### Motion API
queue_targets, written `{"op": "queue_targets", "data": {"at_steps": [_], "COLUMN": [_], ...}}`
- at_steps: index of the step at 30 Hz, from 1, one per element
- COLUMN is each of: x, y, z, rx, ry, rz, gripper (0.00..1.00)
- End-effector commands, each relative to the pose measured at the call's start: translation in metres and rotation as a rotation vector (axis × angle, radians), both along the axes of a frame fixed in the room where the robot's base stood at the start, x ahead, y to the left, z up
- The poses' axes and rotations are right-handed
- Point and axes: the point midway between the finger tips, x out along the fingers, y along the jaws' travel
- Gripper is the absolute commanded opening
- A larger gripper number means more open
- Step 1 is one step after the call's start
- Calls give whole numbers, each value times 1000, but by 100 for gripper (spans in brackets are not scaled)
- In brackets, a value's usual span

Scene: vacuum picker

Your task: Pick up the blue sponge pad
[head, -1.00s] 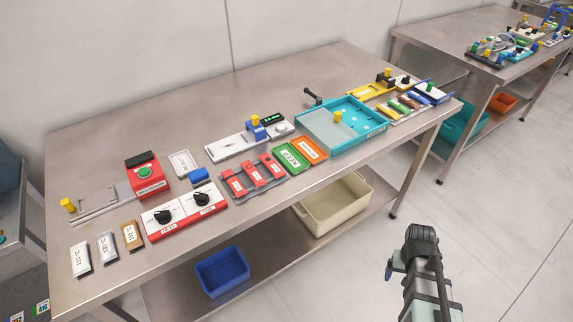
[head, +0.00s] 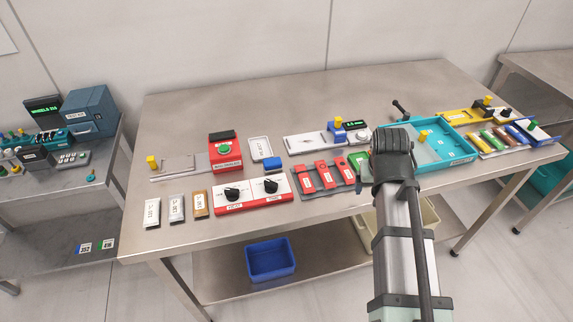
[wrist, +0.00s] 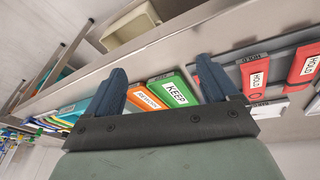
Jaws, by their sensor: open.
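The blue sponge pad (head: 272,164) looks like a small blue block on the steel table. It lies just in front of a small white-rimmed tray (head: 261,149) and behind a red two-knob panel (head: 252,193). It is not seen in the wrist view. My gripper (wrist: 160,65) shows in the wrist view with its two blue fingers apart and nothing held. Beyond the fingers are the green KEEP block (wrist: 178,92) and the orange block (wrist: 146,97). In the head view my arm reaches up to the right of the pad, and the fingers are not clearly visible.
Red HOLD blocks (head: 325,175) lie between the pad and my arm. A red box with a green button (head: 225,152) stands left of the pad. A turquoise tray (head: 458,148) is to the right. The table's back strip (head: 250,105) is clear.

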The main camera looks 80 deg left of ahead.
Motion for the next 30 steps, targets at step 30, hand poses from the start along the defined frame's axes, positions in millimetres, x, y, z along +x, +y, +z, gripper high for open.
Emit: {"op": "queue_targets", "data": {"at_steps": [30], "x": [-236], "y": [148], "z": [66], "rx": [130], "ry": [108], "rz": [363], "gripper": [87]}}
